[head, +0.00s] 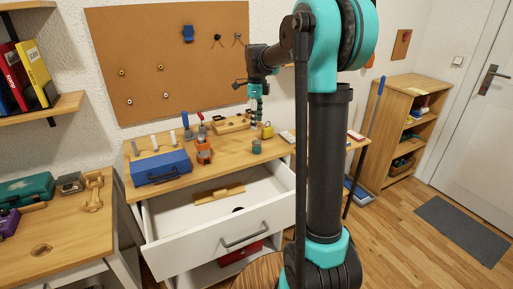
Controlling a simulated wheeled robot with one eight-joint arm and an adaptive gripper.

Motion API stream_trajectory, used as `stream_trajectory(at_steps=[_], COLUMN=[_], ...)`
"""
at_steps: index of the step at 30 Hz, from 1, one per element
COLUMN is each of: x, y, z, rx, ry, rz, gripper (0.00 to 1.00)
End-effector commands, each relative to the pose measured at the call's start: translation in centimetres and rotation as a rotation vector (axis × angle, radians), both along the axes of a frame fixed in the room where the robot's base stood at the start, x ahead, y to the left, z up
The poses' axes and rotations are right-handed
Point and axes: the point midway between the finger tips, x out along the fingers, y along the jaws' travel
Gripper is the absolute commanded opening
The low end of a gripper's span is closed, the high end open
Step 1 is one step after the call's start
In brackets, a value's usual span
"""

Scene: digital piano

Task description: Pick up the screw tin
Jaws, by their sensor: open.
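A small grey-green round container (256,147), which looks like the screw tin, stands upright on the wooden top of the workbench (222,158), near its front edge. My gripper (257,123) points down above the container, with a visible gap between them. It is open, and I see nothing held in it. The fingers are small and dark in this view, so their exact alignment over the container is hard to tell.
A yellow padlock (267,130) stands close behind the container. An orange tool (204,152) and a blue toolbox (161,167) are to its left. The open white drawer (218,218) juts out below. A pegboard (170,62) hangs behind.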

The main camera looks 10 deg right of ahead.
Motion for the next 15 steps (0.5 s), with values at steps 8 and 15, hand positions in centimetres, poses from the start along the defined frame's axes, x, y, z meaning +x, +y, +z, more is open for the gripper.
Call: stream_trajectory(at_steps=[8,15], x=[0.0,0.0], y=[0.0,0.0], z=[-4.9,-6.4], rx=[0.000,0.000], ry=[0.000,0.000], rz=[0.001,0.001], gripper=[0.58,0.58])
